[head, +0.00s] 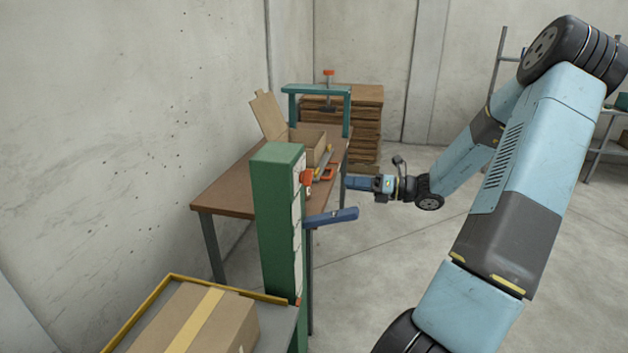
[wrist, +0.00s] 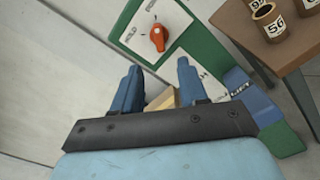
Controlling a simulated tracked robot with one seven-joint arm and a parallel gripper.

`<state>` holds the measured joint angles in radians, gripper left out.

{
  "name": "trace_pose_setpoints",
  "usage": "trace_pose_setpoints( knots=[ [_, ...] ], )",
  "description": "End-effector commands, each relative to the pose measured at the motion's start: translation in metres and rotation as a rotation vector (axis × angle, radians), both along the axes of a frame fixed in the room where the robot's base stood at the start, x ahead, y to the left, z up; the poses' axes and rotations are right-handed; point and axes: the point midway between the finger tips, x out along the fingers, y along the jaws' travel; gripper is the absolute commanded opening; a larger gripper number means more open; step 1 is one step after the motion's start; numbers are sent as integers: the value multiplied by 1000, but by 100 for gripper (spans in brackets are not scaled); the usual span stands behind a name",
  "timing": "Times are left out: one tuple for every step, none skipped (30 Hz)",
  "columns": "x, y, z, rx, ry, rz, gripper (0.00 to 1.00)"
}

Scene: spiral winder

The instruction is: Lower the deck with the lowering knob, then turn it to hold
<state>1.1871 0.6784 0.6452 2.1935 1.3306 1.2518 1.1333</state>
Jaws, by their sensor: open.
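The lowering knob, an orange-red knob (wrist: 158,38), sits on a white labelled panel on the green column (head: 277,215). It also shows in the head view (head: 307,177). HOLD is printed left of it in the wrist view; other marks are too small to read. I cannot tell its exact setting. My gripper (wrist: 158,68) is open and empty, its two blue fingers apart. The knob appears beyond the fingertips, apart from them. In the head view my gripper (head: 349,183) is right of the knob. The deck (head: 272,331) is low at the column's left, bearing a taped carton (head: 190,325).
A blue lever (head: 332,217) sticks out from the column below the knob; LIFT shows beside blue parts in the wrist view. A brown workbench (head: 225,192) with an open carton (head: 308,145) stands behind the column. Open floor lies to the right.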

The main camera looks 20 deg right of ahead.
Motion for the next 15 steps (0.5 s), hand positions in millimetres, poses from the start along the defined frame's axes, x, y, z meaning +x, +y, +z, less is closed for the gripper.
trace_pose_setpoints(
  knots=[
    [4,8,0,2,-1,4,43],
    [6,13,0,1,-1,5,43],
    [10,18,0,1,-1,4,43],
    [13,22,0,1,-1,3,43],
    [16,27,0,2,-1,4,43],
    [20,34,0,0,0,5,43],
    [23,38,0,0,0,5,43],
    [26,42,0,1,-1,4,43],
    [29,48,0,0,-1,4,43],
    [32,53,0,0,-1,5,43],
    [35,57,0,0,-1,4,43],
    [38,63,0,0,-1,5,43],
    [41,68,0,0,-1,5,43],
    [44,72,0,0,-1,4,43],
    [47,77,0,1,-1,4,43]
  ],
)
